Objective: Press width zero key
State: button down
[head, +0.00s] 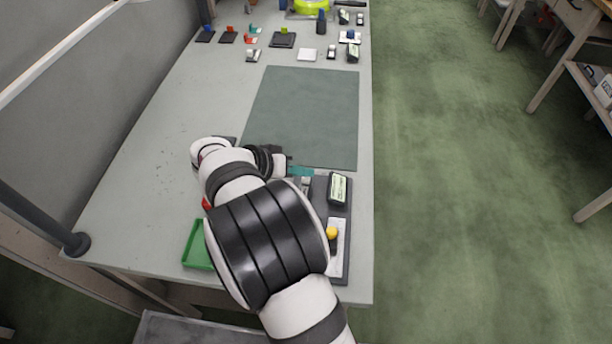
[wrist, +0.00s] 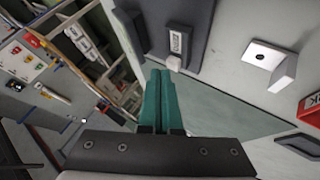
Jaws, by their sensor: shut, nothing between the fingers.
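In the wrist view the closed fingertips (wrist: 159,73) point toward a dark block with a pale lettered label (wrist: 176,42). A small white key-like piece (wrist: 174,63) sits at the block's near end, close to the right of the fingertips; contact cannot be told. I cannot read the label, so which key is the width zero key is unclear. A gauge with a pale display (head: 339,188) stands on the panel in the head view. My arm hides part of the panel.
A yellow knob (head: 331,233) stands on a white plate on the panel. A green tray (head: 196,250) lies left of my arm. A dark green mat (head: 308,115) lies clear beyond my gripper. Several small devices stand at the far end of the table.

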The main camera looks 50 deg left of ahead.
jog(key=shift+r, duration=0.4)
notch_tip(320, 180, up, 5)
dwell(0.5)
dwell(0.5)
